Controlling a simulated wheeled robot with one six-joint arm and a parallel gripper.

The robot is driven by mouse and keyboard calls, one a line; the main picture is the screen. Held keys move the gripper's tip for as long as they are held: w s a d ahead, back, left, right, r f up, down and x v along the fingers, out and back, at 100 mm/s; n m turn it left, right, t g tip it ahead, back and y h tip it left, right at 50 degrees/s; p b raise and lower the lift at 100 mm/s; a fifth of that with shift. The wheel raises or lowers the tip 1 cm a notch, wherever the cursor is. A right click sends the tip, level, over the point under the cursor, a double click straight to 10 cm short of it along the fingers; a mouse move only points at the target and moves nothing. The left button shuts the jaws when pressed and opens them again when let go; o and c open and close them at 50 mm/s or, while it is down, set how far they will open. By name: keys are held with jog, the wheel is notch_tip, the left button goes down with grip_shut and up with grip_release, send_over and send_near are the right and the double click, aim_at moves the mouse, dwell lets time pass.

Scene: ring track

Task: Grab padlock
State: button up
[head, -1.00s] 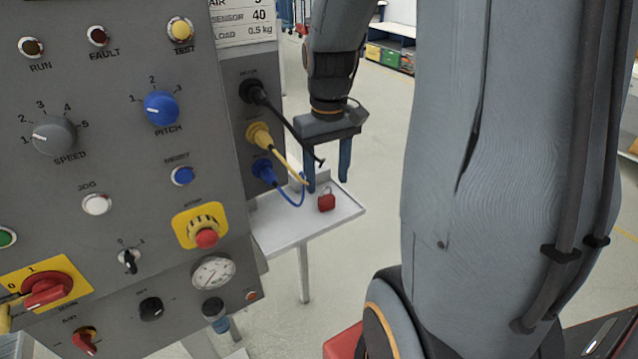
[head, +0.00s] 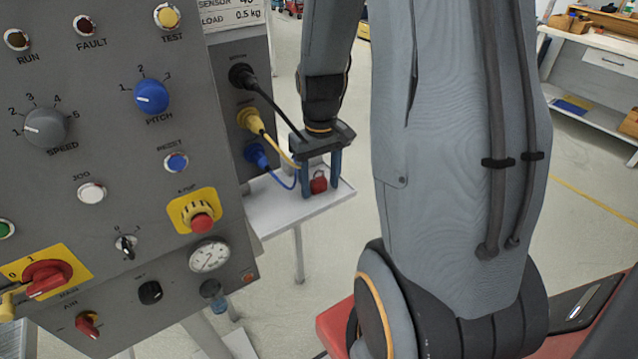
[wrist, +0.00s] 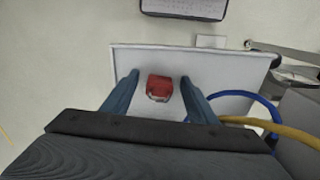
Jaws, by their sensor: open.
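The red padlock (head: 319,182) stands on a small grey-white shelf (head: 275,212) beside the control panel. In the wrist view the padlock (wrist: 159,87) shows between the two blue fingers, with its metal shackle toward my gripper. My gripper (head: 321,194) is open, pointing down, with one finger on each side of the padlock. In the wrist view a gap shows between the padlock and each finger of my gripper (wrist: 158,84). I cannot tell how far the fingertips are above the shelf.
The control panel (head: 110,235) with knobs and buttons stands close on the left. Black, yellow and blue cables (head: 279,178) hang from its side near my gripper. A workbench (head: 600,65) stands far right. Open floor lies beyond the shelf.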

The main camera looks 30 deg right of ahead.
jog(key=c, duration=1.2)
jog(key=shift+r, duration=0.1)
